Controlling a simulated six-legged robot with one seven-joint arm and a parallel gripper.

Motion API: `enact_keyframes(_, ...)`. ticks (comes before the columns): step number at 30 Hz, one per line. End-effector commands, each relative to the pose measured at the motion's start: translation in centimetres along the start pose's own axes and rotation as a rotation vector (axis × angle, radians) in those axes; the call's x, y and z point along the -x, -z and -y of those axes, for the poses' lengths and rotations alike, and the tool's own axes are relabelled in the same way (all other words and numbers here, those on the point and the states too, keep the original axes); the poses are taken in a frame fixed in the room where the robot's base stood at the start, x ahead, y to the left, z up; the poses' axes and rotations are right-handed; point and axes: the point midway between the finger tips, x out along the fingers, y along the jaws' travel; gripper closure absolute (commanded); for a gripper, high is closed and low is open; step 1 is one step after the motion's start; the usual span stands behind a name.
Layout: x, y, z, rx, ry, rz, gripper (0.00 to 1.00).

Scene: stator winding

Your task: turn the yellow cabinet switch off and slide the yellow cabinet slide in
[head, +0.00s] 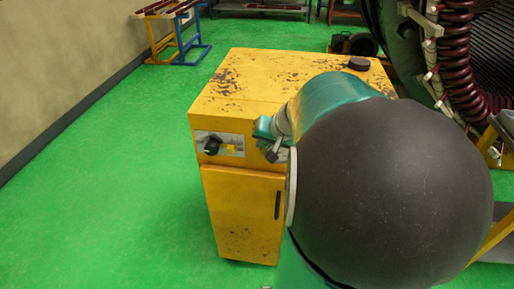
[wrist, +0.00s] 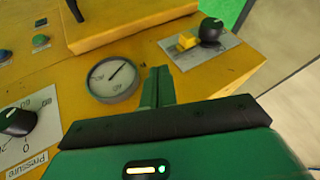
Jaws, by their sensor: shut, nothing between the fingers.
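The yellow cabinet (head: 240,95) stands ahead, its paint chipped. At the left of its front, a pale plate holds a black rotary switch (head: 212,145) and a small yellow slide (head: 232,150) beside it. In the wrist view, the switch (wrist: 211,31) and slide (wrist: 187,41) are at the upper right. I cannot tell the switch's setting or how far the slide is in. My gripper (wrist: 158,85) is shut and empty, its fingers together in front of the panel, between a round gauge and the slide plate. My arm hides the right part of the panel in the head view.
The gauge (wrist: 113,78), a black pressure knob (wrist: 18,121) and a green button (wrist: 40,41) are also on the panel. A door with a black handle (head: 277,205) is below. A black puck (head: 358,63) lies on top. The green floor at left is clear; a large stator (head: 440,60) stands behind right.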

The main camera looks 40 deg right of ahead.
Motion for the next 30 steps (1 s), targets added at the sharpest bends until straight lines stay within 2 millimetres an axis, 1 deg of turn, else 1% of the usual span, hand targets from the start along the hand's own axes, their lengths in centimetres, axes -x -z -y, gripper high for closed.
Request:
enact_keyframes(1, 0.9, 0.1, 0.1, 0.001, 0.0, -0.003, 1.0)
enact_keyframes(3, 1.7, 0.0, 0.1, 0.002, 0.001, -0.001, 1.0)
enact_keyframes(7, 2.6, 0.0, 0.0, -0.001, 0.0, 0.0, 1.0)
enact_keyframes(24, 2.8, -0.2, -0.1, 0.002, 0.0, 0.002, 1.0)
enact_keyframes(26, 2.8, -0.5, 0.5, 0.016, 0.003, 0.009, 1.0)
enact_keyframes(27, 2.9, -0.9, 1.3, 0.035, 0.007, 0.017, 1.0)
enact_keyframes(29, 3.1, -2.1, 3.1, 0.079, 0.015, 0.039, 1.0)
enact_keyframes(30, 3.3, -3.2, 4.7, 0.121, 0.02, 0.056, 1.0)
